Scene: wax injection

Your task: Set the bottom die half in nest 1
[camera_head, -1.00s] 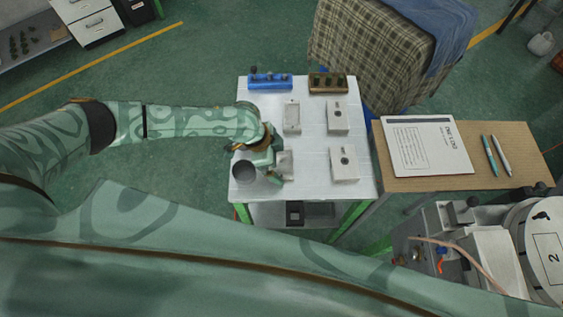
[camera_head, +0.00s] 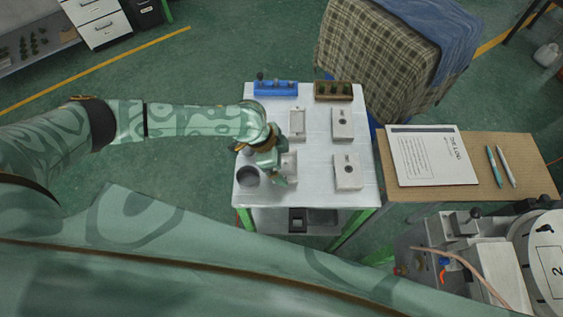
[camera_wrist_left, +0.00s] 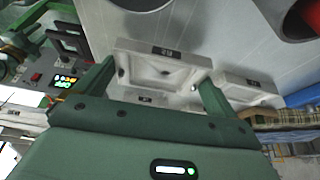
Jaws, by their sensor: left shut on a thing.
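My left gripper (camera_head: 284,177) is at the left front of the white table (camera_head: 318,192). In the left wrist view it (camera_wrist_left: 157,76) is shut on a pale die half (camera_wrist_left: 160,58) with a recessed cavity and a small dark label, one finger at each side. In the head view that die half (camera_head: 290,164) is partly hidden by the gripper. I cannot tell whether it touches the tabletop. Another recessed die half (camera_head: 297,122) lies behind it. Two pale blocks with dark round marks (camera_head: 342,122) (camera_head: 347,171) lie to the right. I cannot make out nest 1. My right gripper is out of view.
A grey cup (camera_head: 247,177) stands close left of the gripper. A blue rack (camera_head: 276,89) and a brown tray (camera_head: 333,91) line the back edge. At right are a side table with a notepad (camera_head: 432,155) and a machine with a round plate marked 2 (camera_head: 548,268).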

